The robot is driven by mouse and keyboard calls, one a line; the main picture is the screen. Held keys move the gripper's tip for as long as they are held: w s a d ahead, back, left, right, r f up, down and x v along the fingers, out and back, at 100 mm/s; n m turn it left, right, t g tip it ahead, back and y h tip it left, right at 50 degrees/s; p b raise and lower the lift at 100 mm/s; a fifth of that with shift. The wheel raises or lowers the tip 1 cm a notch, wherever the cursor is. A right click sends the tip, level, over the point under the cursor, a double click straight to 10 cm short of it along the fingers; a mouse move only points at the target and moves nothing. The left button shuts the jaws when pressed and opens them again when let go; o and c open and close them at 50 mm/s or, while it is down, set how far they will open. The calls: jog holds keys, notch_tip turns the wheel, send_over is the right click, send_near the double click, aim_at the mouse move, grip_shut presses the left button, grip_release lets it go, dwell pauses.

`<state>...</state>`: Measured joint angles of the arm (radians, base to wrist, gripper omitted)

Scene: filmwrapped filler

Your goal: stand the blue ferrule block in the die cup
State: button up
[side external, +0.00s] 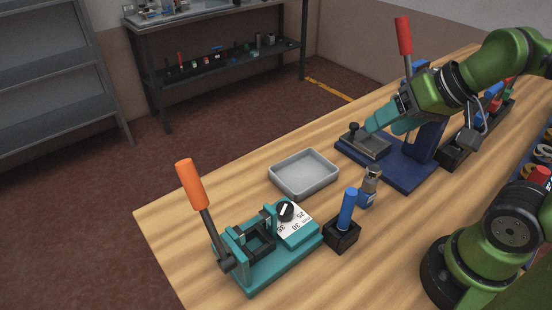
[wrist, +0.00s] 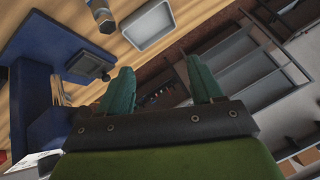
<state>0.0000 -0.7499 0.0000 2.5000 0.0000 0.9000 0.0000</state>
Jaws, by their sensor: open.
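A blue upright cylinder (side external: 347,210) stands in a black square holder (side external: 342,237) at the front middle of the table. I cannot tell for sure whether these are the ferrule block and the die cup; no other piece is clearly either one. My gripper (side external: 375,122) has teal fingers and is at the dark blue press (side external: 405,168), above or beside its small grey die plate (side external: 376,148). In the wrist view my gripper (wrist: 160,86) has its fingers wide apart with nothing between them. The die plate (wrist: 88,66) shows to their left.
A grey tray (side external: 304,173) is empty. A teal clamp device (side external: 262,248) with an orange-handled lever (side external: 191,186) is front left. The press's red-handled lever (side external: 404,38) rises behind my arm. Table around the tray is clear.

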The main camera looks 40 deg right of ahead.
jog(key=w+f+n+g+h, duration=0.2)
jog(key=w+f+n+g, duration=0.3)
jog(key=w+g, duration=0.2)
jog(key=n+g+h, duration=0.2)
jog(key=n+g, duration=0.2)
send_near(373, 179)
jog(key=x, duration=0.4)
jog(key=shift+w+d+f, duration=0.15)
jog(key=shift+d+f, duration=0.2)
jog(key=x, duration=0.5)
jog(key=shift+s+a, duration=0.25)
jog(key=shift+s, duration=0.1)
